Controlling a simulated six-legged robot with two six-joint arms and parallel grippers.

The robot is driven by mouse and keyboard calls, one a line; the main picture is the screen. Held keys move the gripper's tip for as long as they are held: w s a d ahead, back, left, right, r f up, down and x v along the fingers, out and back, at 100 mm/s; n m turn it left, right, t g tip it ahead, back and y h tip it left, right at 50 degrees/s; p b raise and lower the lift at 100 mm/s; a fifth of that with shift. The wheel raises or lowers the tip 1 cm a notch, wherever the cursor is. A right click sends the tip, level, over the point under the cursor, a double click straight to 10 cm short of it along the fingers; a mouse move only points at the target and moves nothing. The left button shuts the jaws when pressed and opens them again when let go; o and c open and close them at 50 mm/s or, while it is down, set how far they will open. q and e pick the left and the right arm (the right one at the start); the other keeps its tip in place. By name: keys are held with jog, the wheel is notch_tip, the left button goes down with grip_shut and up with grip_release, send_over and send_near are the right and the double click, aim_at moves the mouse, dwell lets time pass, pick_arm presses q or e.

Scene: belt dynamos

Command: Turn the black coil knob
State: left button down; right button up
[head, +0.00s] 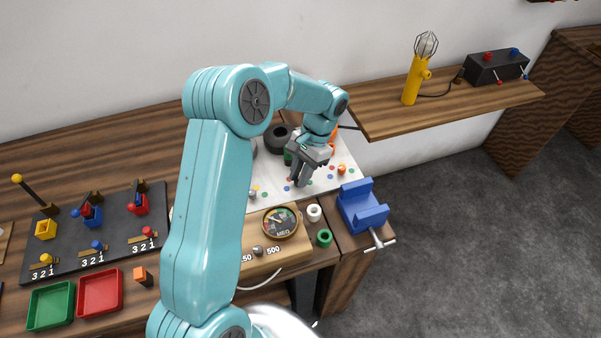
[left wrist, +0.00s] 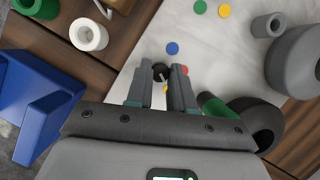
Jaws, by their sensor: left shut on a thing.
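My left gripper (head: 301,180) reaches down onto the pale board (head: 270,199) dotted with coloured discs. In the left wrist view, its two fingers (left wrist: 162,70) stand on either side of a small black knob (left wrist: 160,74), and they are shut on it. The knob's lower part and its pointer, if any, are hidden by the fingers. In the head view the gripper itself hides the knob. My right gripper is in neither view.
A dark ring-shaped part (head: 281,139) and a green cylinder (left wrist: 212,106) stand close to the gripper. A blue vise (head: 362,207) is to the right. A round meter (head: 281,222), a white ring (head: 314,212) and a green ring (head: 324,238) lie nearer. A shelf (head: 440,108) holds a yellow lamp (head: 412,82).

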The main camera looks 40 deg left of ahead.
pick_arm(q)
jog(key=shift+s, duration=0.15)
jog(key=c, duration=1)
grip_release()
